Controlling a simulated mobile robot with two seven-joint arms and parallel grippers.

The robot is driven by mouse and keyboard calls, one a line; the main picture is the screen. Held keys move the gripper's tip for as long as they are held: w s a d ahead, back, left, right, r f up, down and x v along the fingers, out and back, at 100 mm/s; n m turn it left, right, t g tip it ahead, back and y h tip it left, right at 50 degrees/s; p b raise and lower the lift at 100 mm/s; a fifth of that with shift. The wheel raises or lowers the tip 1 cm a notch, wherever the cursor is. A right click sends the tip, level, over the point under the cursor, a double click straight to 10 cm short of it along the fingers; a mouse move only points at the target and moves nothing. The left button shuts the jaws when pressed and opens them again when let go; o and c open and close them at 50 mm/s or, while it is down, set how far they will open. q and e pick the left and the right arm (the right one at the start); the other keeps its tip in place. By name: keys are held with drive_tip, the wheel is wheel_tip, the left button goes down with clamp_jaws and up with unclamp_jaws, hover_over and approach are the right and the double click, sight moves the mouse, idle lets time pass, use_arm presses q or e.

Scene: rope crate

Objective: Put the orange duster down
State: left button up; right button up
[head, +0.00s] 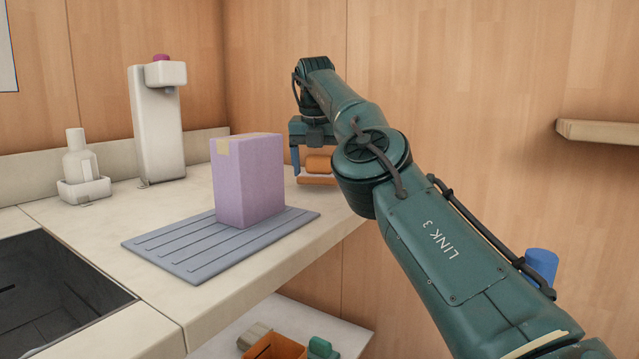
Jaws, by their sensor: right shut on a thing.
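The orange duster (319,164) is at the far right part of the counter, beyond the lilac box. It is partly hidden behind my right arm. My right gripper (305,160) points down over it and is shut on it; one blue finger shows at its left side. The duster's lower orange part is close to the counter top (345,205). I cannot tell whether it touches the counter. My left gripper is not in view.
A lilac box (248,180) stands on a grey ribbed mat (180,262). A white dispenser (155,125) and a white bottle (80,158) stand behind. A dark sink or hob (55,300) is at left. An orange crate (272,347) sits on a lower shelf.

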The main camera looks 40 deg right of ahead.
drive_tip(key=shift+f, duration=0.75)
drive_tip(key=shift+r, duration=0.15)
drive_tip(key=o, duration=0.9)
